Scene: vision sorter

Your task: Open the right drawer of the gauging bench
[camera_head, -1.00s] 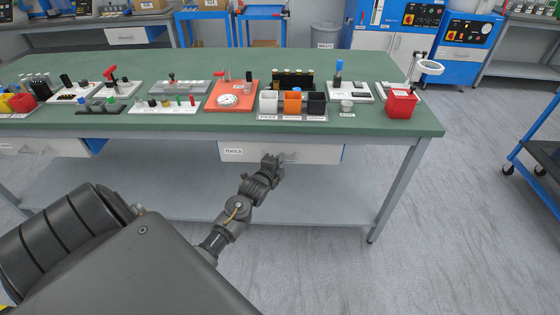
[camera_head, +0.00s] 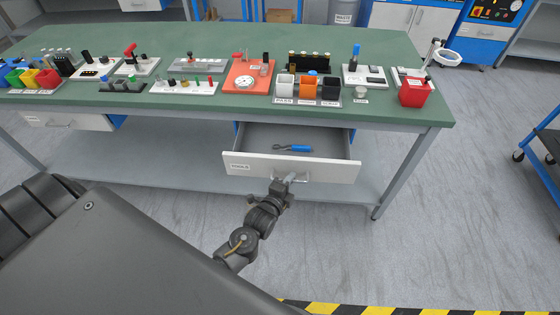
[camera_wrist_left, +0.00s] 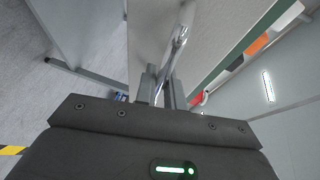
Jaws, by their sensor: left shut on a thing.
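The right drawer (camera_head: 240,168) of the gauging bench, labelled TOOLS, stands pulled out, and its inside shows. A blue-handled tool (camera_head: 293,148) lies on the drawer floor. My left gripper (camera_head: 284,181) is at the drawer's front and is shut on the drawer handle (camera_head: 291,177). In the left wrist view the bar of the handle (camera_wrist_left: 180,38) runs between the two fingers (camera_wrist_left: 163,85). My right gripper is in neither view.
The green bench top (camera_head: 210,108) above carries gauges, blocks and small bins, with a red bin (camera_head: 414,92) near its right end. The left drawer (camera_head: 60,121) is shut. Black and yellow floor tape (camera_head: 350,309) lies in front.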

